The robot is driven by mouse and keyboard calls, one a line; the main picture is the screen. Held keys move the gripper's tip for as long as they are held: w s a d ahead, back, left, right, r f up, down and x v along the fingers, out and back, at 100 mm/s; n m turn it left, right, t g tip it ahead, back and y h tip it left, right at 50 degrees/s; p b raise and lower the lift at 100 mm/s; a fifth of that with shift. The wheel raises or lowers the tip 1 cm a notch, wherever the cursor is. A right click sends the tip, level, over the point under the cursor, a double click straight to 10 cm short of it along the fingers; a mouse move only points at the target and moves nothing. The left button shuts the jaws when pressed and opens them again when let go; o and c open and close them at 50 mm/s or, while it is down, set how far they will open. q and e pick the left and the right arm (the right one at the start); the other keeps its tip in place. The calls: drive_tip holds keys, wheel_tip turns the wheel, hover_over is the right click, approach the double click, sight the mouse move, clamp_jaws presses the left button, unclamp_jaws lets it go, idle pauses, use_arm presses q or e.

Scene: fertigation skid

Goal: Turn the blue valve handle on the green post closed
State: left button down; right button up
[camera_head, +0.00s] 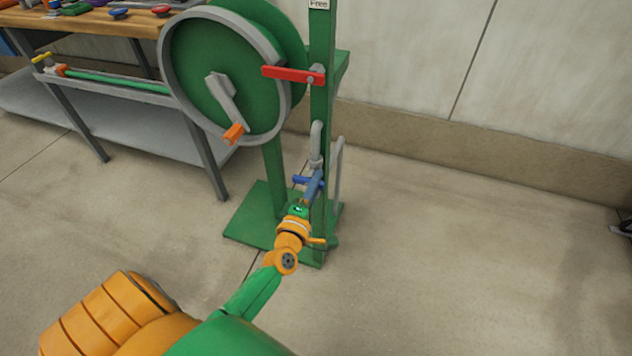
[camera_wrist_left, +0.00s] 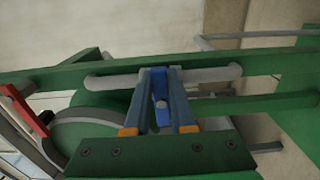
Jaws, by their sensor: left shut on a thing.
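The green post (camera_head: 320,120) stands upright on a green base plate. The blue valve handle (camera_head: 299,180) is low on the post, at a grey pipe (camera_head: 316,150); part of it is hidden by my gripper. My left gripper (camera_head: 314,184) reaches up to it from below. In the left wrist view, the blue handle (camera_wrist_left: 162,112) lies between the two fingers of my left gripper (camera_wrist_left: 161,84), which are shut on it. The grey pipe runs to both sides of the handle there. My right gripper is in neither view.
A red lever (camera_head: 292,75) is higher on the post, below a "Free" label (camera_head: 318,4). A green reel with a grey rim (camera_head: 172,95) and an orange-knobbed crank (camera_head: 234,132) stands left of the post. A workbench (camera_head: 90,30) is farther left.

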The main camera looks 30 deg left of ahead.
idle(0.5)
use_arm(q)
drive_tip(key=c, duration=0.8)
unclamp_jaws()
drive_tip(key=shift+o, duration=0.2)
drive_tip(key=v, duration=0.7)
drive_tip(key=shift+p, duration=0.45)
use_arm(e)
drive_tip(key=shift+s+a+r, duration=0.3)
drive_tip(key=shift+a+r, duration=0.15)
